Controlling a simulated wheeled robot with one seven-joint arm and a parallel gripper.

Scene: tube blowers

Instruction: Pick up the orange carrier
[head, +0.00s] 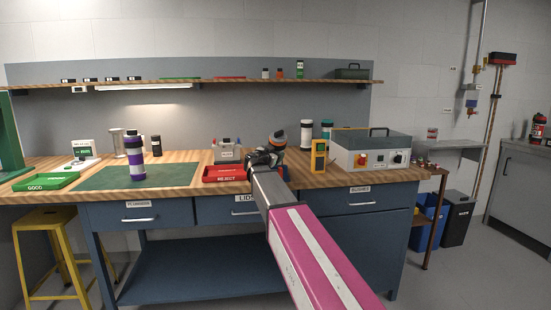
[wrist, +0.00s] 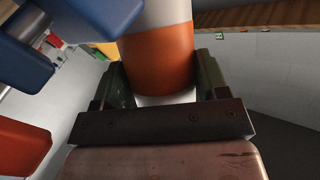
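The orange carrier (head: 279,137) has a dark end and an orange band in the head view, and it stands tilted above the bench. In the wrist view its orange and white body (wrist: 158,58) fills the space between the two fingers. My gripper (head: 264,158) is closed around it, with a finger against each side in the wrist view (wrist: 160,78). The carrier's far end is cut off in the wrist view. Its lower part is hidden by my gripper in the head view.
A purple carrier (head: 137,172) stands on the green mat (head: 100,178). Two more carriers (head: 306,135) (head: 326,131) stand behind the yellow device (head: 319,155) and control box (head: 368,155). The red reject tray (head: 226,174) lies left of my gripper. A shelf (head: 210,82) hangs above.

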